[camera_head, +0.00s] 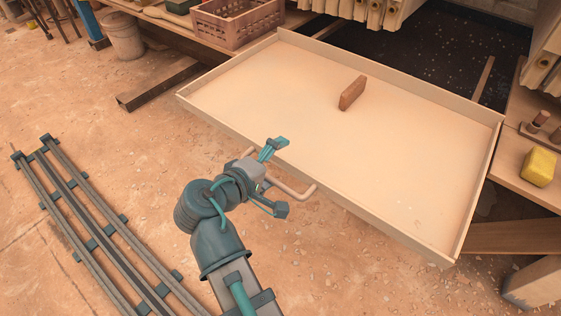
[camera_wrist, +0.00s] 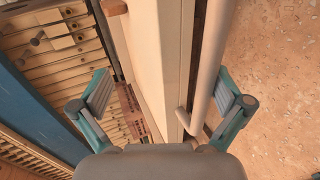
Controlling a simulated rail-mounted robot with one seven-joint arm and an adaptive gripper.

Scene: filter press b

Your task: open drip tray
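The drip tray (camera_head: 250,92) is a wide, shallow, cream tray with a low rim. It stands far out in front of the dark space under the press. Its handle (camera_head: 295,192) is a pale copper-coloured bar on the front wall. My gripper (camera_head: 275,177) is at the handle, with one finger above the tray rim and one on the outer side. In the wrist view the fingers of my gripper (camera_wrist: 165,106) are spread wide, with the handle (camera_wrist: 212,62) and the tray's front wall (camera_wrist: 160,55) between them. No finger visibly presses the bar.
A reddish crate (camera_head: 238,22) is on the bench behind. A yellow block (camera_head: 540,166) sits on the right bench. Rails (camera_head: 90,225) run along the floor at left. The floor before the tray is open.

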